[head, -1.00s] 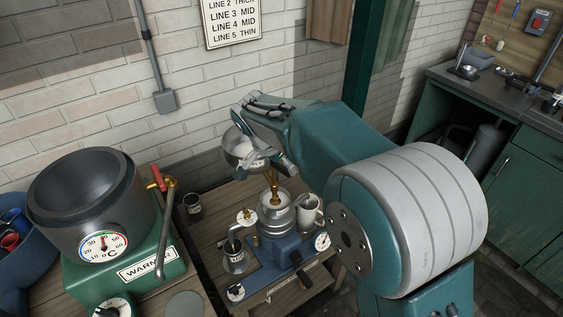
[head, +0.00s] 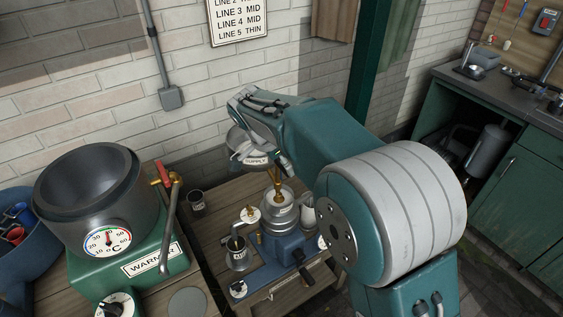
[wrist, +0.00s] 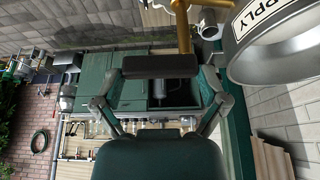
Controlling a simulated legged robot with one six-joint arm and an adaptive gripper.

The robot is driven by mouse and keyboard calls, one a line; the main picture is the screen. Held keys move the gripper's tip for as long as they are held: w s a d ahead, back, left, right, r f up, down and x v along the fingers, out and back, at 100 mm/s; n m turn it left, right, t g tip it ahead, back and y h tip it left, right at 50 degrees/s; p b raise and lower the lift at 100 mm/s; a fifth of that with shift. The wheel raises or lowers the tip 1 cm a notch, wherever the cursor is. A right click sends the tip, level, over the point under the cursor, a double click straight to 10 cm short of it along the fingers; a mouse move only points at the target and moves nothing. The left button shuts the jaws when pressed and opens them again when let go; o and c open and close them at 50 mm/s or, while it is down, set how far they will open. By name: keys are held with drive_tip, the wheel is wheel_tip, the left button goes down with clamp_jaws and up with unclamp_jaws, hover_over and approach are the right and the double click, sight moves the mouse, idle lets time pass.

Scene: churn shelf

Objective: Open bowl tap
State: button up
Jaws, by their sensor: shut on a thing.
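The supply bowl (head: 241,143) is a grey metal bowl with a white SUPPLY label, partly behind my arm in the head view. It shows large at the upper right of the wrist view (wrist: 275,60). The brass bowl tap (head: 278,182) hangs below it, over the blue-based separator (head: 280,212). In the wrist view, the brass of the tap (wrist: 184,32) rises just beyond my fingertips. My gripper (wrist: 160,66) is shut on the tap, beside the bowl. The exact contact is hidden behind the dark finger pads.
A dark vat with a thermometer dial (head: 95,195) stands on a green base at left, with a red-handled tap (head: 165,177). A small dark cup (head: 197,201) and a small can (head: 238,255) stand on the wooden bench (head: 222,205). Green cabinets (head: 515,190) are at right.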

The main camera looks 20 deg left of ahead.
drive_tip(key=o, duration=0.8)
drive_tip(key=shift+c, duration=0.2)
drive_tip(key=shift+r, duration=0.1)
drive_tip(key=v, duration=1.1)
drive_tip(key=shift+s+r, duration=0.15)
drive_tip(key=shift+r, duration=0.2)
drive_tip(key=shift+a, duration=0.15)
